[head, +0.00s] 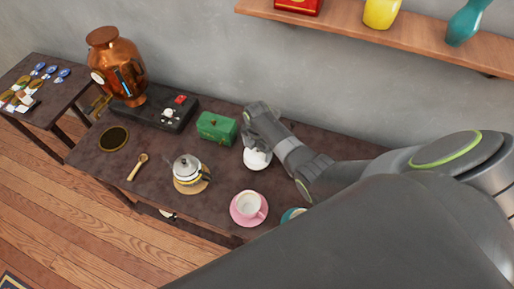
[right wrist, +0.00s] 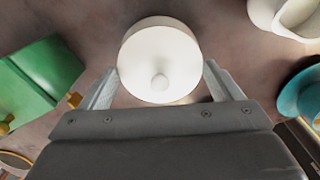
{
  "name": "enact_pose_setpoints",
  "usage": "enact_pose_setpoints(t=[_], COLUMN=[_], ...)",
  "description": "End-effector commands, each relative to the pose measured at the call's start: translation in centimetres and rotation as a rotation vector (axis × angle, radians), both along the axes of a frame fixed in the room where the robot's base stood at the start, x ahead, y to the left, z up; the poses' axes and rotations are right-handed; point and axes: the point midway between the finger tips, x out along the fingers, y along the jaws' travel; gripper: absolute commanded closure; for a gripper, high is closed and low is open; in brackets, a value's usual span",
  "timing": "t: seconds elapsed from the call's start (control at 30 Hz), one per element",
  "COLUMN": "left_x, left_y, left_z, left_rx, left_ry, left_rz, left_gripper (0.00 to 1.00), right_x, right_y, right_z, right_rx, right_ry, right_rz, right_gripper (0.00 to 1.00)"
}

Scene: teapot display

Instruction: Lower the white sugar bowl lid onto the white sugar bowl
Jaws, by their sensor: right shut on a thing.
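The white sugar bowl (head: 257,161) stands on the dark table, just below my right gripper (head: 254,143) in the head view. The white sugar bowl lid (right wrist: 160,60) is round with a small knob and sits between the fingers of my right gripper (right wrist: 160,90) in the right wrist view. My right gripper is shut on the lid. The lid covers the bowl in the right wrist view, and I cannot tell whether the two touch. In the head view the gripper hides most of the lid. My left gripper is not in view.
A green box (head: 216,127) stands just left of the bowl. A pink saucer (head: 238,218) with a cup and a teal cup (head: 291,215) are in front. A silver teapot (head: 187,168) stands further left. A white vessel (right wrist: 290,15) is nearby in the right wrist view.

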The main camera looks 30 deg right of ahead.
Motion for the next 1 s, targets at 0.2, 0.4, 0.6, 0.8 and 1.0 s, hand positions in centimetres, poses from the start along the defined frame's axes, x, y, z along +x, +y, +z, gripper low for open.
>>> enact_pose_setpoints(t=[0.2, 0.4, 0.6, 0.8, 1.0], left_x=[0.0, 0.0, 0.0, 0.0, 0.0], left_y=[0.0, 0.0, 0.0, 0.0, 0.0], left_z=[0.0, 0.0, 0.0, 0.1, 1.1], left_rx=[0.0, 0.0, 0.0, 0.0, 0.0], left_ry=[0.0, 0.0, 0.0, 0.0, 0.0], left_rz=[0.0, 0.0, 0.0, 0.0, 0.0], left_gripper=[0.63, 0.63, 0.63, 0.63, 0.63], right_x=[0.1, 0.1, 0.0, 0.0, 0.0], right_y=[0.0, 0.0, 0.0, 0.0, 0.0], right_z=[0.0, 0.0, -0.1, 0.0, 1.1], right_rx=[0.001, 0.001, 0.0, 0.0, 0.0], right_ry=[-0.002, -0.002, -0.001, -0.001, -0.001], right_rz=[0.001, 0.0, 0.0, 0.0, 0.0], right_gripper=[0.4, 0.03, 0.0, 0.0, 0.0])
